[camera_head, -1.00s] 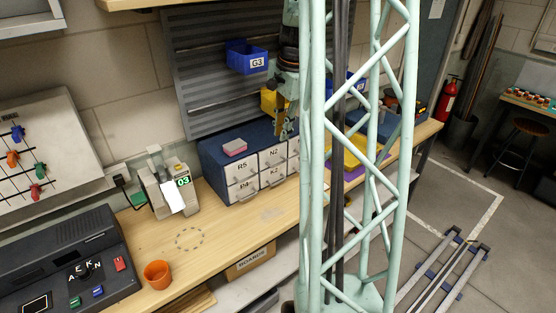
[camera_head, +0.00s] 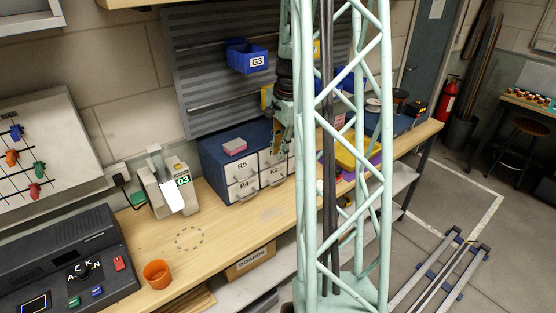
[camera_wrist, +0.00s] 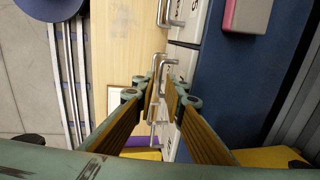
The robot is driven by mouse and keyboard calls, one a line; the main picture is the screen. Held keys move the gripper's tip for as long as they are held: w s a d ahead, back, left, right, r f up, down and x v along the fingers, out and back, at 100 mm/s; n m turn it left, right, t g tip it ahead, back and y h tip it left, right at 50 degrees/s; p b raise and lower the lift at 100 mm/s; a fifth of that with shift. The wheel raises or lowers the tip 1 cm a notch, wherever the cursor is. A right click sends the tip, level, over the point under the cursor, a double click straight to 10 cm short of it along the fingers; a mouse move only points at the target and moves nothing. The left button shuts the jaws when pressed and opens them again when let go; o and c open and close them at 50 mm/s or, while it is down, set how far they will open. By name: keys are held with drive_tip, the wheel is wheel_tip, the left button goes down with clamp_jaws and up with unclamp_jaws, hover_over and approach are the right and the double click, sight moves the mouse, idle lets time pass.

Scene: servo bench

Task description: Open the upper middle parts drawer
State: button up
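The blue parts cabinet (camera_head: 208,158) stands on the bench with labelled white drawers in two rows. The upper middle drawer (camera_head: 265,159) is partly hidden behind my gripper (camera_head: 286,148) in the head view and looks shut. In the wrist view, my gripper (camera_wrist: 162,92) points at the cabinet front, its brown-padded fingers a little apart. A metal bar handle (camera_wrist: 166,68) lies at the fingertips, partly between them. Whether the fingers touch it is unclear, and its drawer label is not readable there.
A pink block (camera_head: 235,146) lies on the cabinet top. Other drawer handles (camera_wrist: 172,20) are close to my fingers. My green lattice column hides the cabinet's right side. A yellow bin (camera_head: 347,152) stands right of it. The bench (camera_head: 225,225) before the cabinet is mostly clear.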

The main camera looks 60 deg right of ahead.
drive_tip(key=shift+w+d+f, duration=0.1)
drive_tip(key=shift+w+f, duration=0.1)
drive_tip(key=shift+f, duration=0.85)
drive_tip(key=shift+w+f, duration=0.15)
drive_tip(key=shift+f, duration=0.9)
drive_tip(key=shift+c, duration=0.3)
clamp_jaws()
drive_tip(key=shift+s, duration=0.1)
drive_tip(key=s+a+b, duration=0.2)
drive_tip(key=s, duration=0.5)
drive_tip(key=s+a+b, duration=0.3)
drive_tip(key=s, duration=0.4)
drive_tip(key=shift+s, duration=0.2)
drive_tip(key=shift+a+f, duration=0.1)
drive_tip(key=shift+o, duration=0.3)
unclamp_jaws()
